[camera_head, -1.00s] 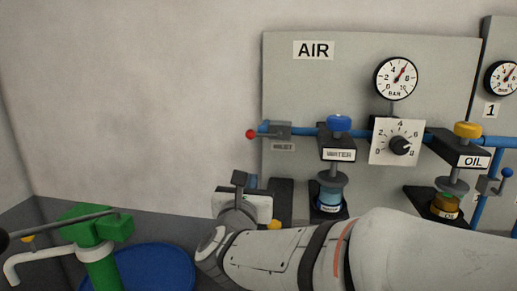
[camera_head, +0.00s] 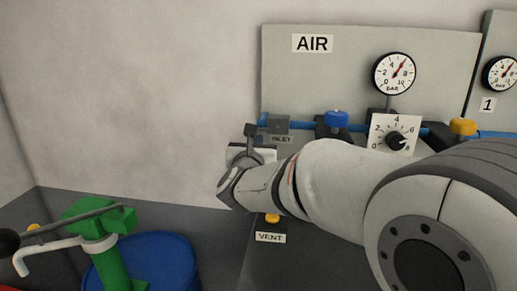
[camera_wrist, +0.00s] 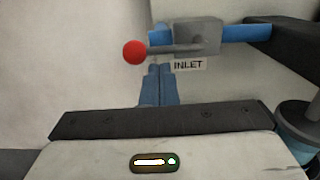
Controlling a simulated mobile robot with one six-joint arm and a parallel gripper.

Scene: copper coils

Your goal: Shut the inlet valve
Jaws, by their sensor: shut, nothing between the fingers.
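The inlet valve is a grey block (camera_wrist: 198,37) on the blue air pipe, above a label reading INLET (camera_wrist: 188,65). Its grey lever runs left, in line with the pipe, to a red ball (camera_wrist: 134,52). In the head view the valve block (camera_head: 277,127) shows on the panel, while the red ball is hidden behind my wrist. My gripper's blue fingers (camera_wrist: 157,72) are together and empty. In the wrist view they appear just below the lever, right of the ball; I cannot tell whether they touch it.
The AIR panel (camera_head: 340,60) carries a gauge (camera_head: 394,73), a dial (camera_head: 396,142), and blue (camera_head: 336,120) and yellow (camera_head: 463,126) caps right of the valve. A VENT label (camera_head: 271,237) is below my arm. A green pump (camera_head: 105,225) and blue drum (camera_head: 165,255) stand left.

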